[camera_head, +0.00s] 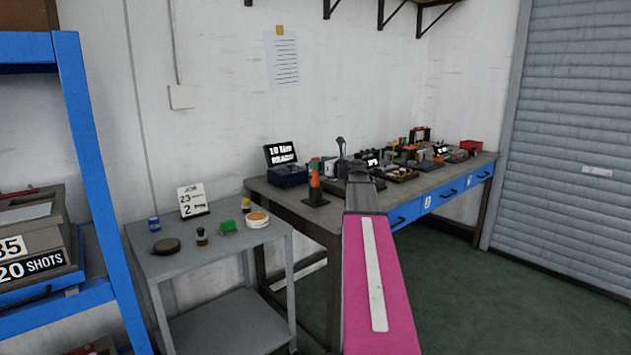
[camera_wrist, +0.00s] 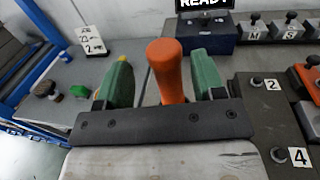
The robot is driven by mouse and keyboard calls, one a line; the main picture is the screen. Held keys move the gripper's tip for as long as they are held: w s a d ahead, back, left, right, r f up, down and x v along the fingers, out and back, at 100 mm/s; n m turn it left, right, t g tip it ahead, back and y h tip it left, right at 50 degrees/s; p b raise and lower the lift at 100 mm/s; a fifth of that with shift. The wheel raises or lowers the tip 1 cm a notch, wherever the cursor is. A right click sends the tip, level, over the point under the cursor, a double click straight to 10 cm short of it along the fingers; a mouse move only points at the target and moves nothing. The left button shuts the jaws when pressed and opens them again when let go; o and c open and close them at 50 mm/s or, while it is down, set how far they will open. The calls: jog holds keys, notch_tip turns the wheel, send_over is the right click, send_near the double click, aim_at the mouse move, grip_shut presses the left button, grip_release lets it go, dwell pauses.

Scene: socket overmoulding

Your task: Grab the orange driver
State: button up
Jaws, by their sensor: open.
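The orange driver (camera_wrist: 168,72) stands with its handle up between the two green fingers of my gripper (camera_wrist: 162,78) in the wrist view. The fingers are open, one on each side of the handle, and a gap shows on both sides. The driver's lower part is hidden behind the dark gripper bar. In the head view the orange driver (camera_head: 315,184) stands upright in a dark holder (camera_head: 316,199) near the left end of the workbench (camera_head: 300,207). My gripper is hard to make out there beside my pink arm.
A blue box with a display (camera_wrist: 208,36) stands behind the driver. Numbered dark fixtures (camera_wrist: 272,120) lie close on the right. A grey cart (camera_head: 186,262) with small items and a job card (camera_head: 192,201) is at the left. Several tools and trays crowd the bench's far part.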

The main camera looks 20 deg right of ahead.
jog(key=x, duration=0.3)
jog(key=shift+w+d+f, duration=0.15)
jog(key=shift+w, duration=0.4)
jog(key=shift+w+a, duration=0.25)
jog(key=shift+w, duration=0.05)
grip_shut()
